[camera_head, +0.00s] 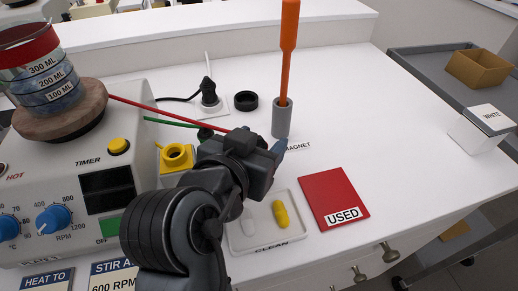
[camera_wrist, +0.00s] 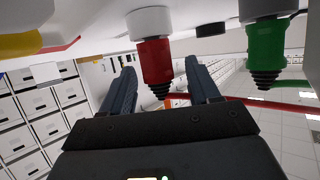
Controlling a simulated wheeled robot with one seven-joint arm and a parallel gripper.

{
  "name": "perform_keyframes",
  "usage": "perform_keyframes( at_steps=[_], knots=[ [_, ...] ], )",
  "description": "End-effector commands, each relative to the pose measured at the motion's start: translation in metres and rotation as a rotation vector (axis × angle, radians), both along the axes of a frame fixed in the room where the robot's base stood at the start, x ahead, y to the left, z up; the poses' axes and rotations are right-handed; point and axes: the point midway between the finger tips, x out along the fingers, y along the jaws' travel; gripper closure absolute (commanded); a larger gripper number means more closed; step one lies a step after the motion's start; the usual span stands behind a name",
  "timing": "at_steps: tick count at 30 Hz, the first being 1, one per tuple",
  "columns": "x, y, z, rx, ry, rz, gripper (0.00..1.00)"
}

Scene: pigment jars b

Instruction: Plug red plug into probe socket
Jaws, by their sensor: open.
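The red plug (camera_wrist: 155,62) shows in the wrist view, with a ribbed dark tip and a white collar at its other end. It sits between the two fingers of my gripper (camera_wrist: 161,88), with visible gaps at the sides; the fingers are open. In the head view my gripper (camera_head: 277,150) is over the bench, and the red plug is hidden there. A red cable (camera_head: 165,114) runs from the hotplate toward my gripper. A yellow block with a round hole (camera_head: 177,157) is beside the hotplate; I cannot tell if it is the probe socket.
A green plug (camera_wrist: 264,52) hangs beside the red one in the wrist view. The hotplate (camera_head: 65,165) carries a beaker (camera_head: 45,75). A grey holder (camera_head: 282,120) with an orange rod stands behind my gripper.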

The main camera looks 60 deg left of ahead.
Motion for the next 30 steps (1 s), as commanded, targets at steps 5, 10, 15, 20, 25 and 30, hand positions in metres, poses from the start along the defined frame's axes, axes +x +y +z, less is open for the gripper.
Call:
perform_keyframes(
  at_steps=[5, 10, 15, 20, 25, 30],
  knots=[
    [-0.0002, -0.0002, 0.0001, 0.000, 0.000, 0.000, 0.50],
    [-0.0003, -0.0002, 0.0002, 0.000, 0.000, 0.000, 0.66],
    [-0.0004, -0.0003, 0.0002, -0.001, -0.001, 0.000, 0.82],
    [-0.0003, -0.0002, 0.0003, 0.001, -0.001, 0.000, 0.95],
    [-0.0004, -0.0003, 0.0005, 0.001, -0.001, 0.000, 0.95],
    [-0.0002, 0.0001, 0.0063, 0.003, -0.002, 0.001, 0.95]
  ],
)
